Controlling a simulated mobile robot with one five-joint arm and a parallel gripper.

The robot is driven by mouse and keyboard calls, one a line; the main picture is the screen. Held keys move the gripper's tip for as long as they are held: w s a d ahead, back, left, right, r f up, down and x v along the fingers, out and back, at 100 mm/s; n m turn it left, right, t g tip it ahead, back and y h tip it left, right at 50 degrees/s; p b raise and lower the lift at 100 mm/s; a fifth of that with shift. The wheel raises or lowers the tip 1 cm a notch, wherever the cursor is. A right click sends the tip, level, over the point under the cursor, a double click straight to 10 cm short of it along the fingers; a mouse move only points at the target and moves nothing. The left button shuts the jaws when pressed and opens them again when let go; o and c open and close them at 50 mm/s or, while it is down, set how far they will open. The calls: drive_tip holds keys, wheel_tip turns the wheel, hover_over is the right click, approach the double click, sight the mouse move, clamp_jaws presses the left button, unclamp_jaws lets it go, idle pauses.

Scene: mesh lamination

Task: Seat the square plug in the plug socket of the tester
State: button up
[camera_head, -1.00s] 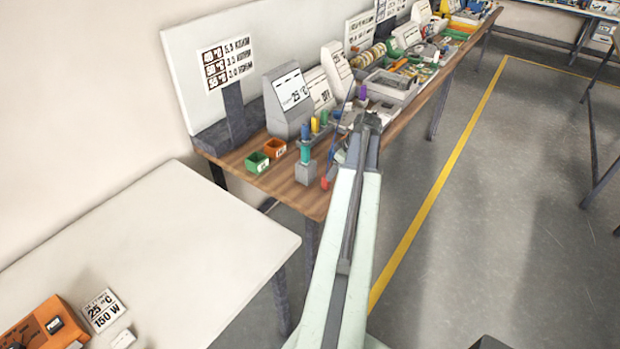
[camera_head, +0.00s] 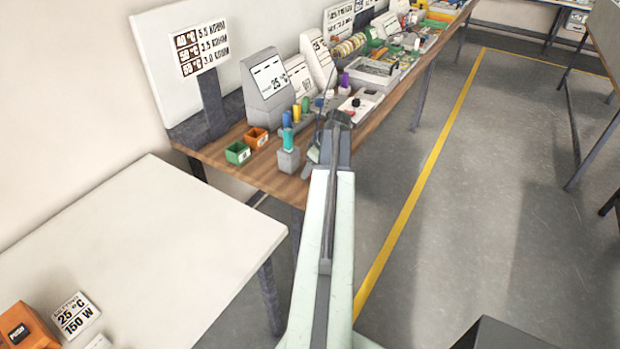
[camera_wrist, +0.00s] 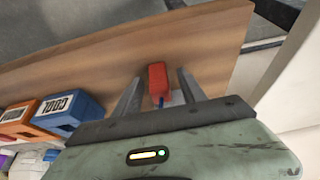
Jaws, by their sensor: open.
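My gripper (camera_wrist: 160,77) is open in the wrist view, its two dark fingers apart. A small red block-shaped thing (camera_wrist: 158,75) with a bit of blue at its near end shows between the fingertips, over the wooden bench. It does not touch either finger as far as I can see; its height relative to the fingers is unclear. I cannot tell whether it is the square plug. In the head view my arm hides it. I cannot surely pick out the tester or its socket.
The wooden bench (camera_head: 270,178) carries a green bin (camera_head: 237,153), an orange bin (camera_head: 257,138) and a teal cylinder on a grey block (camera_head: 288,160). Signs and devices crowd farther back. A white table (camera_head: 150,230) at left holds an orange device (camera_head: 22,328).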

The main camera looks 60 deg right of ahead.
drive_tip(key=shift+r, duration=0.1)
clamp_jaws()
drive_tip(key=shift+r+p, duration=0.6)
wheel_tip(320, 180, up, 3)
drive_tip(key=p, duration=0.3)
drive_tip(key=shift+r, duration=0.15)
drive_tip(key=s, duration=1.6)
drive_tip(key=shift+d+r+p, duration=0.15)
drive_tip(key=shift+r+p, duration=0.1)
drive_tip(key=shift+p, duration=0.15)
